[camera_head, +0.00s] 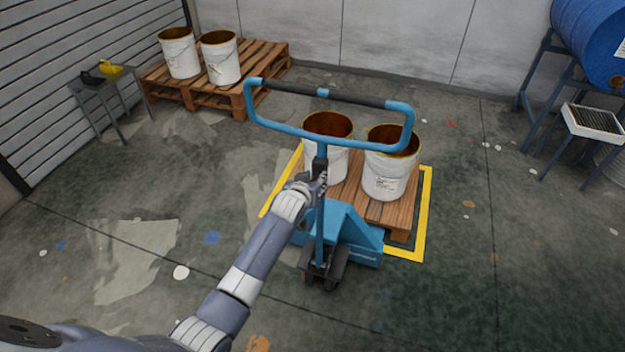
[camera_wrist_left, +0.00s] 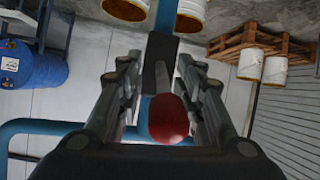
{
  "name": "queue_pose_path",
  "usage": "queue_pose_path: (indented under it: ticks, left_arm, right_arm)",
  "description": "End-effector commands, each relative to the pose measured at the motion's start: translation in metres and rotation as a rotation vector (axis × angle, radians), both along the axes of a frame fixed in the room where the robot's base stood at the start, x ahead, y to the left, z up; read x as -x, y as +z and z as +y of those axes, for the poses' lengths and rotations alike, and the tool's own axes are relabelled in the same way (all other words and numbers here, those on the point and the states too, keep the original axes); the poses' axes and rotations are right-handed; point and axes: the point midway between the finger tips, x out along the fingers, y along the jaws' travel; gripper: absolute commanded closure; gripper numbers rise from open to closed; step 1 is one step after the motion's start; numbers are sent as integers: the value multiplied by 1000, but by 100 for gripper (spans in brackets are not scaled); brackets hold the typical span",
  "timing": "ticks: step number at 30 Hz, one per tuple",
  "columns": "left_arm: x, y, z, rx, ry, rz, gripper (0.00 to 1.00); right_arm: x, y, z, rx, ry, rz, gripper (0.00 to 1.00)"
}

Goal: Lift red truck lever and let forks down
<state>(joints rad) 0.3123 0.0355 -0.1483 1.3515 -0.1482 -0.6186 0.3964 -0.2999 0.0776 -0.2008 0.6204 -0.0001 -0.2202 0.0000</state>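The blue pallet truck (camera_head: 345,225) stands in front of a loaded pallet, its loop handle (camera_head: 330,93) upright at the top of the stem. My left gripper (camera_head: 318,182) is at the stem, below the loop. In the left wrist view my left gripper (camera_wrist_left: 159,64) is open, its two fingers apart on either side of the red lever knob (camera_wrist_left: 168,118). The knob sits on a grey shank against a black block on the blue stem. It is nearer the right-hand finger; I cannot tell if they touch. In the head view the red lever is hidden. My right gripper is not in view.
The wooden pallet (camera_head: 400,215) carries two white buckets (camera_head: 388,170) inside a yellow floor marking (camera_head: 424,215). Another pallet (camera_head: 265,62) with two buckets stands at the back left, near a small table (camera_head: 95,82). A blue drum (camera_head: 595,40) rests on a stand at right.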

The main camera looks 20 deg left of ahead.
Motion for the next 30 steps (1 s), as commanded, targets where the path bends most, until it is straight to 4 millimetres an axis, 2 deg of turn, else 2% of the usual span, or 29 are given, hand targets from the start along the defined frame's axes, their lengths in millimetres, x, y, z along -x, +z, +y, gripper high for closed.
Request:
queue_pose_path:
  ticks: [11, 30]
  left_arm:
    - [6, 5, 2, -1, 2, -5, 67]
    - [90, 52, -2, -1, 0, -4, 67]
  right_arm:
    - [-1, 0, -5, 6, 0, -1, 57]
    - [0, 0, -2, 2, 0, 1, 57]
